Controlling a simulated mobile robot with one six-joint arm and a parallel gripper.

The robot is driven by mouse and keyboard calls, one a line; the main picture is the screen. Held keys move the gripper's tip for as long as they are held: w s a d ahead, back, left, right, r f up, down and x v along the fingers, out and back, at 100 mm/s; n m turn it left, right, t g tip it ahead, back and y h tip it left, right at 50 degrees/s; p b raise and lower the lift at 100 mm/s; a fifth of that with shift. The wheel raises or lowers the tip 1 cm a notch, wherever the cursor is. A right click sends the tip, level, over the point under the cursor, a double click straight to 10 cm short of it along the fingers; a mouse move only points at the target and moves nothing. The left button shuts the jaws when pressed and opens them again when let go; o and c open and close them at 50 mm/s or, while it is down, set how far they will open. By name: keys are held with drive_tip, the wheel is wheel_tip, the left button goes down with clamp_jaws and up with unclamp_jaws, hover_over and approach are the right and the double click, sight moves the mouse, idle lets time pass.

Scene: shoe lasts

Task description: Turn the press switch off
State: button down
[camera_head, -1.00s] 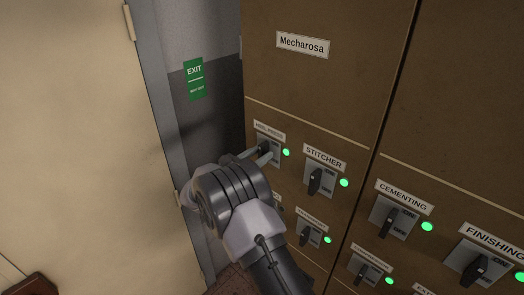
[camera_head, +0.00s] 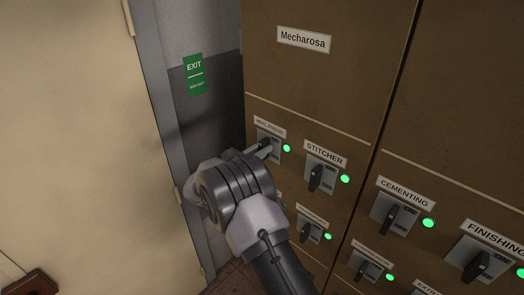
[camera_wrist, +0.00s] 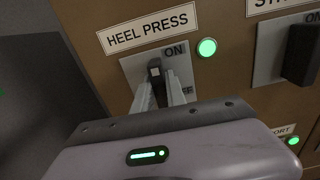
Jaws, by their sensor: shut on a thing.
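The heel press switch is a dark lever (camera_wrist: 154,69) on a grey plate (camera_wrist: 133,66), under a label reading HEEL PRESS (camera_wrist: 147,27). The word ON shows above the lever, and its lower part and the plate's lower wording are partly hidden by my fingers. A green lamp (camera_wrist: 207,47) is lit beside it. My gripper (camera_wrist: 160,88) is shut on the lever, with a finger on each side. In the head view, my gripper (camera_head: 264,151) reaches the upper left switch of the brown cabinet, and my wrist covers part of the panel below.
The STITCHER switch (camera_head: 316,178) is just right, with a lit green lamp (camera_head: 345,179). CEMENTING (camera_head: 392,217) and FINISHING (camera_head: 476,266) switches stand further right. A green exit sign (camera_head: 195,75) and a pale door (camera_head: 85,150) are at the left.

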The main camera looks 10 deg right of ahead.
drive_tip(key=m+b, duration=0.1)
drive_tip(key=b, duration=0.2)
drive_tip(key=m+b, duration=0.2)
drive_tip(key=b, duration=0.1)
drive_tip(key=shift+s+f+m, duration=0.1)
drive_tip(key=shift+f+m, duration=0.2)
drive_tip(key=shift+f, duration=0.1)
drive_tip(key=m+b, duration=0.2)
drive_tip(key=b, duration=0.2)
drive_tip(key=m+b, duration=0.3)
drive_tip(key=b, duration=0.2)
drive_tip(key=shift+s+d+f, duration=0.1)
drive_tip(key=shift+s+d, duration=0.05)
drive_tip(key=m+b, duration=0.5)
drive_tip(key=b, duration=0.3)
drive_tip(key=shift+s+d+f+m, duration=0.1)
drive_tip(key=shift+m, duration=0.2)
drive_tip(key=m+b, duration=0.3)
drive_tip(key=shift+b, duration=0.35)
drive_tip(key=shift+r+m, duration=0.2)
drive_tip(key=shift+m, duration=0.1)
drive_tip(key=c, duration=1.4)
unclamp_jaws()
drive_tip(key=shift+o, duration=0.2)
